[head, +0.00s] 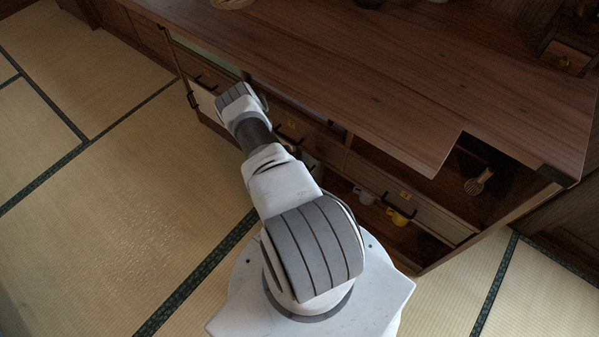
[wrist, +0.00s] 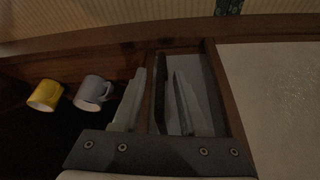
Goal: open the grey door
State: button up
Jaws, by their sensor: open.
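The grey door (wrist: 203,80) shows in the wrist view as a narrow grey panel between wooden uprights. A dark upright bar (wrist: 160,85), which looks like its handle, runs along its left side. My gripper (wrist: 158,78) is open, with one pale finger on each side of this bar. I see no clear contact between the fingers and the bar. The door looks shut, though its edges are dim. In the head view my arm reaches to the cabinet front and hides most of this area and the fingers.
The wooden cabinet (head: 340,75) has drawers and open shelves. A yellow mug (wrist: 44,95) and a grey mug (wrist: 92,92) are on a shelf beside the door. A pale panel (wrist: 280,90) lies on the other side. Clear tatami (head: 100,210) spreads left of my base.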

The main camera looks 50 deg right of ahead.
jog(key=s+p+v, duration=0.1)
jog(key=p+v, duration=0.4)
jog(key=v, duration=1)
jog(key=shift+w+r, duration=0.3)
jog(key=shift+w, duration=0.15)
